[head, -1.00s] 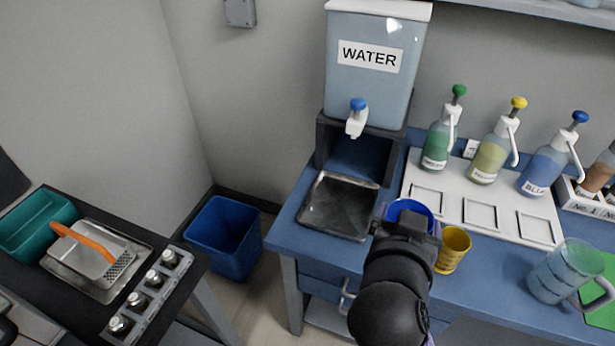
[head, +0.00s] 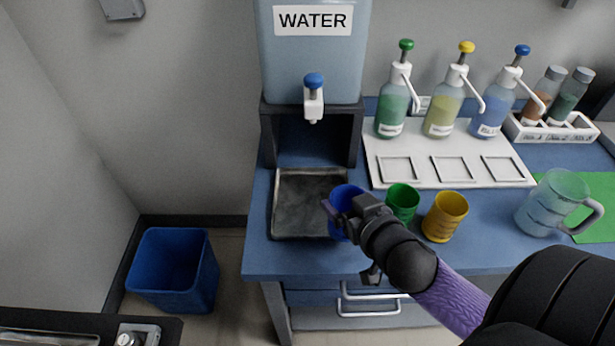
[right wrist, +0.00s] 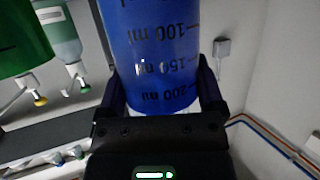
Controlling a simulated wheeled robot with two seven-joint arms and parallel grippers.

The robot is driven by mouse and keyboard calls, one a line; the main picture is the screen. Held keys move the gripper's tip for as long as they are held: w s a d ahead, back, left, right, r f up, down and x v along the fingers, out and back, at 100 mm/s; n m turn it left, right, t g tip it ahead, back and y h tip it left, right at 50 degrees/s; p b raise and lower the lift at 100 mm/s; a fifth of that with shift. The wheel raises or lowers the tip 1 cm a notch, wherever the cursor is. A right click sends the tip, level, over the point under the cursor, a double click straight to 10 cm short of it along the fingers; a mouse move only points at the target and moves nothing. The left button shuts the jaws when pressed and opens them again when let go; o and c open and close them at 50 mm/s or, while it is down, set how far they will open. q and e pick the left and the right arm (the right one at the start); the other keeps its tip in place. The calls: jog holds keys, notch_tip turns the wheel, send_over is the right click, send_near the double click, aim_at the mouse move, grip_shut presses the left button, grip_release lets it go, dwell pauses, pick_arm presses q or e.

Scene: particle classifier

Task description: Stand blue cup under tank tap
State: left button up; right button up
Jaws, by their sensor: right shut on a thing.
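The blue cup (head: 343,196) is held by my right gripper (head: 340,212) at the right edge of the dark drip tray (head: 284,221). In the right wrist view the blue cup (right wrist: 158,60), with its volume marks, sits between the two fingers of my right gripper (right wrist: 165,95), which is shut on it. The water tank (head: 312,60) stands at the back, with its blue-topped white tap (head: 313,100) above the back part of the tray. The cup is in front and to the right of the tap. My left gripper is not in view.
A green cup (head: 402,201) and a yellow cup (head: 445,216) stand close to the right of my gripper. A clear jug (head: 552,203) stands farther right. A blue bin (head: 174,269) is on the floor at left.

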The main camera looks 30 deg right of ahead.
jog(key=b+x, duration=0.2)
jog(key=x, duration=0.3)
jog(key=b+x, duration=0.1)
jog(key=x, duration=0.4)
jog(key=r+b+x, duration=0.1)
jog(key=b+x, duration=0.1)
jog(key=x, duration=0.3)
jog(key=shift+w+b, duration=0.35)
jog(key=shift+w, duration=0.05)
jog(key=shift+r, duration=0.3)
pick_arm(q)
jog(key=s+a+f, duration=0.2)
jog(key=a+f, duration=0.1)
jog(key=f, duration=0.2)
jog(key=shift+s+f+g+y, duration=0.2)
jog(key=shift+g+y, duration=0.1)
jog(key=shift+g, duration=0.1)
pick_arm(e)
jog(key=shift+f, duration=0.1)
jog(key=o, duration=1)
